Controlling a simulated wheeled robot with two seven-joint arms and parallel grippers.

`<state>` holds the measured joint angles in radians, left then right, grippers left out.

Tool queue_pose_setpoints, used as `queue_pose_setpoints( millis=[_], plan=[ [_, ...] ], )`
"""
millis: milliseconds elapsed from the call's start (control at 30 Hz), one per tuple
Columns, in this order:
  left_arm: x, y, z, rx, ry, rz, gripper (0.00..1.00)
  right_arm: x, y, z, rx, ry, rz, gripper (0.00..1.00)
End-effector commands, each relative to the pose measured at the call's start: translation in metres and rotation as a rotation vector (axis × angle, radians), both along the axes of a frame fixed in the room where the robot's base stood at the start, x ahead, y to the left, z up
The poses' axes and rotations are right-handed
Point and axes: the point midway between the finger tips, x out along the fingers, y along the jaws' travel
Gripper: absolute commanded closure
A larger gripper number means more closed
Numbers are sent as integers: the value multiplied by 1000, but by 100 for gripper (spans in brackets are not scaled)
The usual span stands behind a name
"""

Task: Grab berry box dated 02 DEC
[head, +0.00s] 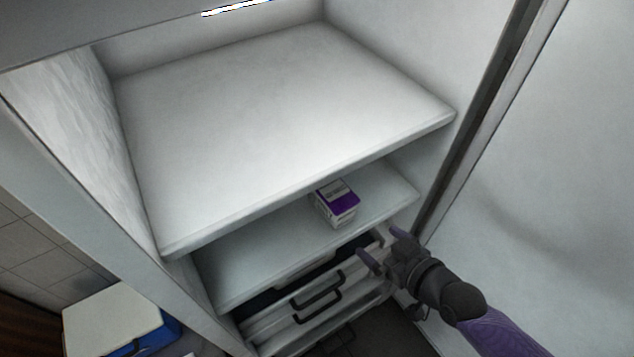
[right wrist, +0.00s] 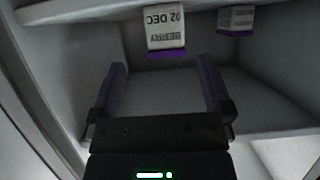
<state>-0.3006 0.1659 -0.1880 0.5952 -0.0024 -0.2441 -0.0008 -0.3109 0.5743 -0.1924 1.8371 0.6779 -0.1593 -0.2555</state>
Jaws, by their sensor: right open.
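A white and purple box (head: 336,202) stands near the front edge of the middle fridge shelf in the head view. The right wrist view is upside down and shows a box labelled BERRY, 02 DEC (right wrist: 165,28), ahead of my fingers. A second white and purple box (right wrist: 237,18) is beside it, farther back; its label is too small to read. Only one box shows in the head view. My right gripper (head: 377,245) is open and empty, in front of the shelf and lower right of the box. Its two purple fingers (right wrist: 160,64) are spread apart, clear of the boxes. My left gripper is out of view.
The upper shelf (head: 270,110) is bare and overhangs the middle shelf (head: 265,262). Drawers with dark handles (head: 318,290) lie below. The fridge door (head: 560,160) is at the right. A blue and white cooler (head: 115,320) stands at the lower left.

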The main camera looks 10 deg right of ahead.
Motion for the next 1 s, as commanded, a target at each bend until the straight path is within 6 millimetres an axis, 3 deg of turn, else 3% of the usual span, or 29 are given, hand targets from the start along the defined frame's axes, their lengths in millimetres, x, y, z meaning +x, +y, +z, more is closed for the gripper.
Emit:
queue_pose_setpoints(
  millis=[100,300,467,633,767,967,1000],
  plan=[
    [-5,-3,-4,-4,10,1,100,14,10,13,19,-38,18,0],
    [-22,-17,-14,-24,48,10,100,59,28,11,21,-36,18,0],
    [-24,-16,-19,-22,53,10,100,79,36,11,20,-32,18,0],
    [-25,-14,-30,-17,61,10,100,113,49,10,20,-34,18,0],
    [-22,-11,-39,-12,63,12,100,125,54,5,18,-30,17,0],
    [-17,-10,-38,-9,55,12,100,125,54,8,16,-31,17,0],
    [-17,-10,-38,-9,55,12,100,125,54,8,16,-31,17,8]
  ],
)
